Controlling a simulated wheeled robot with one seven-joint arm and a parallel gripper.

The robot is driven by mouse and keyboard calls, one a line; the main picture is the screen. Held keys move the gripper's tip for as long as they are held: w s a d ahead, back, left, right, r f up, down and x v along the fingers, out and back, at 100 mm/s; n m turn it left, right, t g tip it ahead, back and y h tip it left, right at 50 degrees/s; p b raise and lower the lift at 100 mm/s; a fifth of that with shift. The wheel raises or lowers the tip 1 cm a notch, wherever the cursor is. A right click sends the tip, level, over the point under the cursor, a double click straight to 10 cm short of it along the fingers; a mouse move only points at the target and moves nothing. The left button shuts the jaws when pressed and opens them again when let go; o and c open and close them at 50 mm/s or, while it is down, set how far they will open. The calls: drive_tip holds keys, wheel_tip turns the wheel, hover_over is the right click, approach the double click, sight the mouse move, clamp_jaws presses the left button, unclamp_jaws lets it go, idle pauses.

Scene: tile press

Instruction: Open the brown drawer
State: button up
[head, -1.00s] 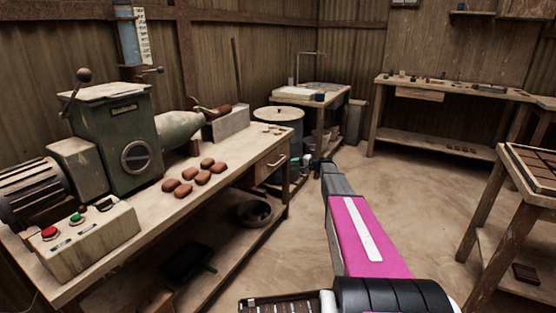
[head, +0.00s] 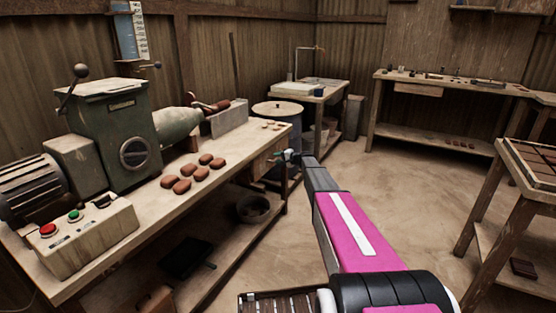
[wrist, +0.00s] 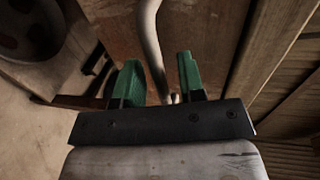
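The brown drawer (head: 262,164) sits under the right end of the long wooden workbench, its front mostly covered by my gripper (head: 287,155) in the head view. In the wrist view the drawer front (wrist: 208,30) is brown wood, and its curved metal handle (wrist: 150,40) runs down between the green fingertips of my gripper (wrist: 160,78). The fingers are apart, with a gap visible on both sides of the handle. I cannot tell whether either finger touches it. The drawer looks closed, though its edges are partly hidden.
The workbench (head: 100,275) carries a green machine (head: 115,135), several brown clay pieces (head: 181,186) and a control box (head: 85,230). A dark round bowl (head: 253,208) sits on its lower shelf. A drum (head: 277,110) stands behind.

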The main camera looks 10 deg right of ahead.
clamp_jaws()
drive_tip(key=shift+s, duration=0.1)
drive_tip(key=f+v, duration=0.3)
drive_tip(key=v, duration=1.1)
drive_tip(key=d+f+v, duration=0.1)
drive_tip(key=f+v, duration=0.1)
drive_tip(key=v, duration=1.2)
drive_tip(key=shift+s+f, duration=0.25)
drive_tip(key=shift+f, duration=0.2)
unclamp_jaws()
drive_tip(key=shift+d, duration=0.1)
drive_tip(key=v, duration=1)
drive_tip(key=shift+s+d, duration=0.25)
drive_tip(key=shift+r, duration=0.1)
